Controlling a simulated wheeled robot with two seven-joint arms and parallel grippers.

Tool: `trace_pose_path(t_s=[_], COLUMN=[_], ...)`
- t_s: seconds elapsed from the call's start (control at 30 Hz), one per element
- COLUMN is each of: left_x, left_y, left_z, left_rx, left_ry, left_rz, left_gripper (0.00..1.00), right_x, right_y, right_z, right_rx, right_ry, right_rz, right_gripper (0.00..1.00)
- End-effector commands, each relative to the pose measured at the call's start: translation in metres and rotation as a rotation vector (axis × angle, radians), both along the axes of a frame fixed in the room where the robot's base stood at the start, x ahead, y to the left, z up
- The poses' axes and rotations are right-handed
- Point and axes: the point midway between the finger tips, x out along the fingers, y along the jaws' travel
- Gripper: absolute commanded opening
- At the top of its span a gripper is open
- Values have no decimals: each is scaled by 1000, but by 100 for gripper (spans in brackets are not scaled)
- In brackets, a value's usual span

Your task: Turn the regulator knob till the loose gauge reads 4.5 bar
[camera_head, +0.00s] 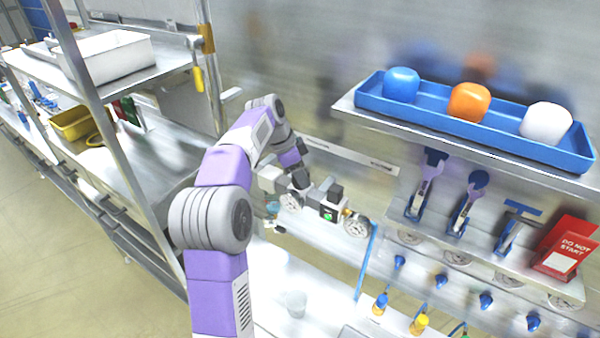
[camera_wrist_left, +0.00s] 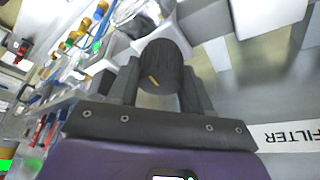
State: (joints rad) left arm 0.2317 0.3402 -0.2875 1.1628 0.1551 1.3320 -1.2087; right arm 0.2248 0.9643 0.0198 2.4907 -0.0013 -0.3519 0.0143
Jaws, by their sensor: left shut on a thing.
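The regulator knob (camera_wrist_left: 163,66) is a black, ribbed cylinder with a yellow mark, seen in the left wrist view. My left gripper (camera_wrist_left: 160,88) is shut on it, one dark finger on each side. In the head view my left gripper (camera_head: 298,175) is at the grey regulator assembly (camera_head: 318,207) on the back wall, and its fingers are too small to make out clearly. Round dials (camera_head: 356,225) sit on the assembly; their readings are not legible. I cannot tell which one is the loose gauge. A small green display (camera_head: 328,214) is lit. My right gripper is not in view.
A shelf at right holds a blue tray (camera_head: 378,108) with blue, orange and white rounded blocks. Below are hanging tools (camera_head: 467,205) and a red "DO NOT START" sign (camera_head: 566,246). A metal rack with a white bin (camera_head: 115,55) is at left.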

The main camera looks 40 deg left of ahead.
Motion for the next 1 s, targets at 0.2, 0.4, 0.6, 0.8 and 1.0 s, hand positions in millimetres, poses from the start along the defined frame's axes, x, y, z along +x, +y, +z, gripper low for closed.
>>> trace_pose_path(t_s=[0.2, 0.4, 0.6, 0.8, 1.0], left_x=[0, 0, -1, -1, -1], left_y=[0, 0, -1, -1, -2], left_z=[1, 0, 0, 1, 1], left_rx=[1, 1, 2, 1, 3], left_ry=[-3, -3, -4, -3, -3], left_rz=[33, 131, 297, 487, 676], left_gripper=[18, 18, 18, 18, 18], right_x=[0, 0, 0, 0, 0], right_y=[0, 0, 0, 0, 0], right_z=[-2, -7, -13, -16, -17], right_rx=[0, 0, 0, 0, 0], right_ry=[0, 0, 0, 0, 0], right_rz=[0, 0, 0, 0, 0], right_gripper=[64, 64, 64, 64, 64])
